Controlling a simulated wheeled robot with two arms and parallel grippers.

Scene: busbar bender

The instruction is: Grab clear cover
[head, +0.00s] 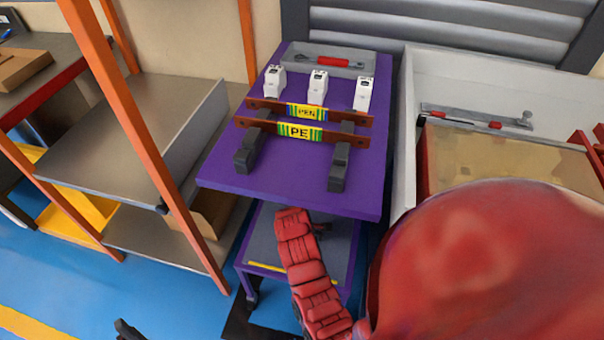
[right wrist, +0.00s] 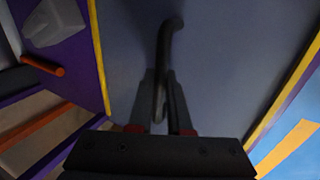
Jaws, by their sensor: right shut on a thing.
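My right gripper (right wrist: 160,108) is shut on a dark curved handle (right wrist: 172,38). The handle rises from a wide flat grey panel (right wrist: 235,65) with yellow strips along two sides. I cannot tell if this panel is the clear cover itself or a shelf seen through it. In the head view, a grey panel (head: 342,240) with a yellow strip lies low on the purple cart, under its top. My red right arm reaches over it, and the gripper's jaws are hidden there. A small dark piece at the bottom left edge may be part of my left gripper (head: 130,329); its jaws are unclear.
The purple cart top (head: 270,185) overhangs the panel and carries busbars marked PEN (head: 306,112) and PE (head: 299,131), black supports and white blocks (head: 318,87). Orange-framed shelving (head: 160,100) stands left, a white-walled box (head: 405,130) right. Blue floor (head: 150,290) is open at lower left.

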